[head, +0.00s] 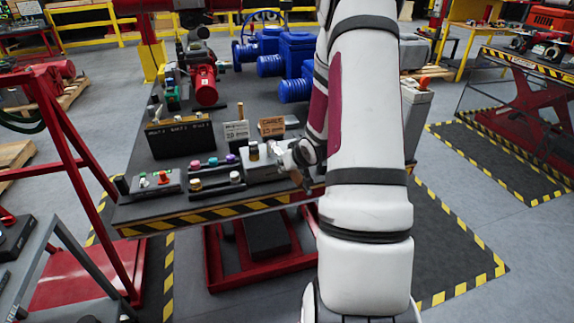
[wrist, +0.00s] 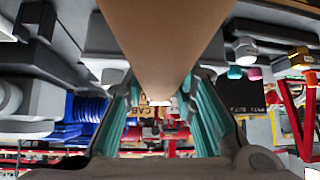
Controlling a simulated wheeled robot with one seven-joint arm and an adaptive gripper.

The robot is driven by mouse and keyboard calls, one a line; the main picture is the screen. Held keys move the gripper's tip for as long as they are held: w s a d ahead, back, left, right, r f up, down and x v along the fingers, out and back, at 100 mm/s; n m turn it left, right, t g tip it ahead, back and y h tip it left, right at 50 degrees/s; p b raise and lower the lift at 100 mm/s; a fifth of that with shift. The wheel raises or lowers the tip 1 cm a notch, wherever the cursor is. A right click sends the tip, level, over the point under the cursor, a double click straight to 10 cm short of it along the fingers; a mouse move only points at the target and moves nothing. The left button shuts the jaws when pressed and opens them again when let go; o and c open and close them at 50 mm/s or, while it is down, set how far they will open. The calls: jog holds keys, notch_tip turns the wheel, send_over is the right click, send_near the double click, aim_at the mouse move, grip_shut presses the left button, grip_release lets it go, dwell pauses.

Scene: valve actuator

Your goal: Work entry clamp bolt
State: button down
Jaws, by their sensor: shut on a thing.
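My gripper (head: 292,165) is at the front right of the dark workbench, beside a grey block (head: 262,168) with a brass-coloured fitting (head: 253,150) on top. In the wrist view my gripper (wrist: 162,108) has its teal-padded fingers on either side of a smooth tan-brown piece (wrist: 165,40). The jaws are shut on this piece, which fills the upper middle of that view. I cannot tell whether it is the entry clamp bolt or a tool. In the head view my arm and gripper hide the held piece.
Blue valve actuators (head: 296,60) and a red one (head: 205,86) are farther back. The workbench's striped front edge (head: 220,211) is close.

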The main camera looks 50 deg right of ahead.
jog(key=shift+w+a+r+m+h+b, duration=0.1)
jog(key=shift+w+a+m+h+b, duration=0.35)
jog(key=shift+b, duration=0.7)
jog(key=shift+w+a+m+h+b, duration=0.25)
jog(key=shift+a+m+b, duration=0.3)
jog(key=shift+b, duration=0.6)
jog(key=shift+p, duration=0.45)
dwell(0.3)
jog(key=shift+r, duration=0.1)
jog(key=shift+g, duration=0.3)
jog(key=shift+s+r+p, duration=0.15)
jog(key=shift+r+p, duration=1.5)
jog(key=shift+r, duration=0.75)
